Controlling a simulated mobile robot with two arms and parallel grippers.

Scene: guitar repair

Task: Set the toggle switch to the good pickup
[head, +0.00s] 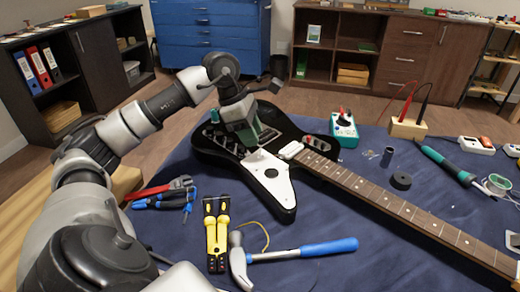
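A black electric guitar (284,202) with a white pickguard (268,180) lies on the blue cloth, its neck running to the lower right. One pickup (291,150) shows near the neck end of the pickguard. My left gripper (252,140) points down over the upper part of the guitar body, beside the pickguard. Its fingertips are small and dark against the body, so I cannot tell whether they touch it or how far apart they are. I cannot make out the toggle switch; the gripper may hide it. My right gripper is not in view.
A hammer (310,249), a yellow-handled tool (217,234) and pliers (165,197) lie in front of the guitar. A teal meter (344,126), a wooden block with probes (409,128) and a soldering iron (447,165) lie behind the neck. Blue cloth (345,215) is bare below the neck.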

